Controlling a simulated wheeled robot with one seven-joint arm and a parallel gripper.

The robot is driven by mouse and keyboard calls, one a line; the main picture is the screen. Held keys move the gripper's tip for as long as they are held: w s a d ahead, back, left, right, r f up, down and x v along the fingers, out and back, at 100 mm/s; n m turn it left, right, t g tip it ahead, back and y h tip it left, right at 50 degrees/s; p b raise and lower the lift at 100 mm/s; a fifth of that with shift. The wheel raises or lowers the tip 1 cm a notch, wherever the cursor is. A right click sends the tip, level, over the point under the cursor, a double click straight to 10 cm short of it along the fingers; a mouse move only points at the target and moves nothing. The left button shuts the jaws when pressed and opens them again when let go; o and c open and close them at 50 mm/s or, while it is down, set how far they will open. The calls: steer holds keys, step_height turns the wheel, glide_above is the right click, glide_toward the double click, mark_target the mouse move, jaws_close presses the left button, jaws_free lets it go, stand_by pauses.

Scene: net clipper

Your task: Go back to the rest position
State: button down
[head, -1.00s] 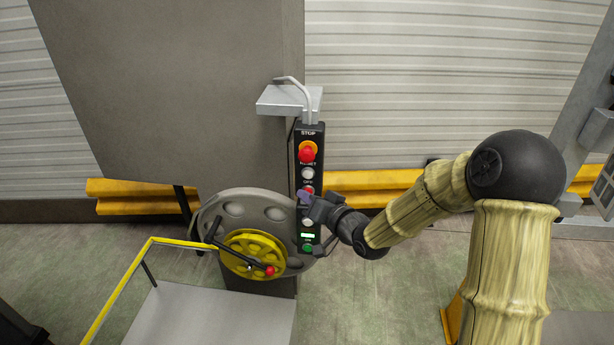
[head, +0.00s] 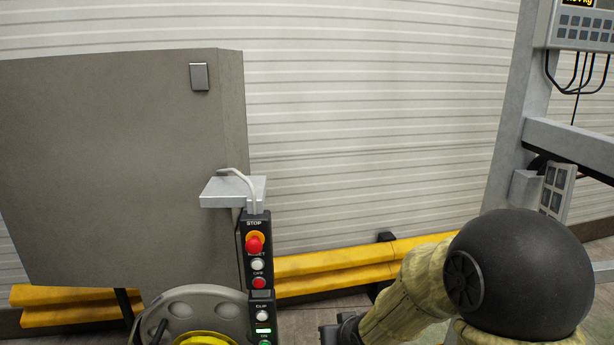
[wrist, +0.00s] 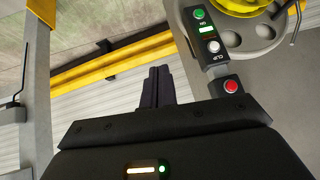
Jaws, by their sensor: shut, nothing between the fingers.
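My gripper (wrist: 157,88) shows in the wrist view with its dark fingers together and nothing between them. It is apart from the control panel (wrist: 212,58), which is to its right in that view. The control panel (head: 257,275) stands left of my arm there, with a red stop button on a yellow collar (head: 255,242), white and red buttons, and a lit green display.
A grey cabinet (head: 120,160) stands behind the panel. A grey wheel with a yellow hub (head: 195,300) is beside the panel, low in the picture. Yellow rails (head: 335,270) run along the ribbed wall. A grey frame (head: 515,110) with a keypad box (head: 585,28) stands at the right.

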steer(key=s+d+m+g+h, duration=0.1)
steer(key=s+d+g, duration=0.1)
steer(key=s+d, duration=0.2)
steer(key=s+d+g+h, duration=0.1)
steer(key=s+d+g, duration=0.2)
steer(key=s, duration=0.7)
steer(key=shift+s+d+f+m+h+b, duration=0.3)
steer(key=shift+s+d+f+m+b, duration=0.1)
steer(key=shift+d, duration=0.65)
